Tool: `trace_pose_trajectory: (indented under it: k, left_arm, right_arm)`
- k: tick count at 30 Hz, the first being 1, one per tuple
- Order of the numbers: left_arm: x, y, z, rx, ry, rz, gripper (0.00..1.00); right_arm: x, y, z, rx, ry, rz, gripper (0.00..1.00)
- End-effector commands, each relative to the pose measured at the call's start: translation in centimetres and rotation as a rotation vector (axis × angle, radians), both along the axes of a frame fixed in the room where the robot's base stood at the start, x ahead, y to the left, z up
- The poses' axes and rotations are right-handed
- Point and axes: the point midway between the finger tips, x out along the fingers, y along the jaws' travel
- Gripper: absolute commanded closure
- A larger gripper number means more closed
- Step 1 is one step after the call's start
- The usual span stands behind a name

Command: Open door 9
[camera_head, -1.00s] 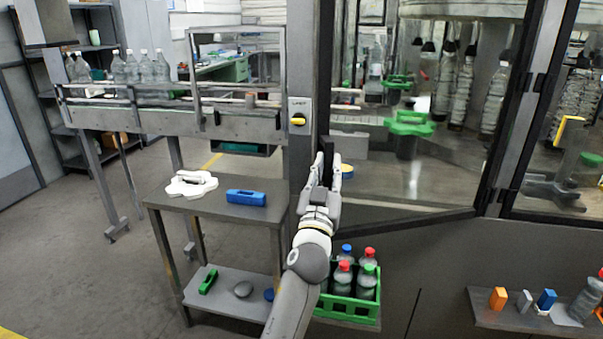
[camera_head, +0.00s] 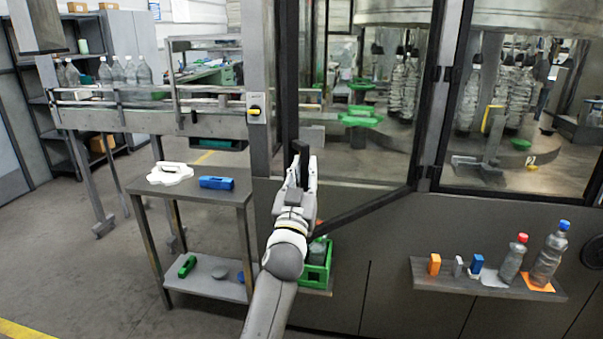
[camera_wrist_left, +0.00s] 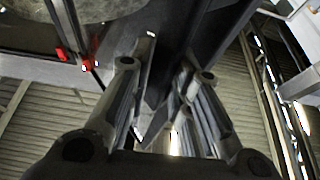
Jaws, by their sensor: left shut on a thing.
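A glass door (camera_head: 365,210) with a dark frame is hinged on its right side at the machine housing. It stands ajar, its lower rail slanting out toward me. My left gripper (camera_head: 303,165) is shut on the dark upright handle (camera_head: 299,152) at the door's free left side. In the left wrist view, the fingers of my left gripper (camera_wrist_left: 165,85) lie on both sides of a dark bar (camera_wrist_left: 180,50). No door number is readable. My right gripper is out of view.
A yellow switch (camera_head: 255,111) sits on the post left of the door. A side table (camera_head: 225,193) stands left of my arm. A green crate (camera_head: 318,272) is partly hidden below the door. A shelf (camera_head: 425,281) with bottles and small blocks projects at right.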

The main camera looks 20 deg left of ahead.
Motion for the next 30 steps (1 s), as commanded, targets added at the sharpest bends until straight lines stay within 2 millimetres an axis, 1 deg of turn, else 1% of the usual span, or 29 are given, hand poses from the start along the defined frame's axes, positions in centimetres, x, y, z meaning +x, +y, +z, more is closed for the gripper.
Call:
trace_pose_trajectory:
  k: [1,11,12,16,26,30]
  left_arm:
    - [-0.06,-0.58,0.73,0.001,-0.015,-0.012,1.00]
    - [-0.07,-0.60,0.85,-0.001,-0.017,-0.013,1.00]
    - [-0.08,-0.60,0.86,-0.001,-0.017,-0.013,0.76]
    - [-0.07,-0.52,0.71,-0.001,-0.014,-0.011,0.60]
    - [-0.09,-0.21,0.30,-0.001,-0.007,-0.005,0.59]
    - [-0.87,-0.46,-0.12,-0.001,-0.006,-0.007,0.59]
  right_arm:
    - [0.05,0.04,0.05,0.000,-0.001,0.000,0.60]
    - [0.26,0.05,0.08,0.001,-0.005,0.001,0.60]
    - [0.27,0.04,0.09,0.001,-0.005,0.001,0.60]
    - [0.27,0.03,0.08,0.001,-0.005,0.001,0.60]
    - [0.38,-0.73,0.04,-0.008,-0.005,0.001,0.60]
    - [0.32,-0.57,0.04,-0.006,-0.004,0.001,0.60]
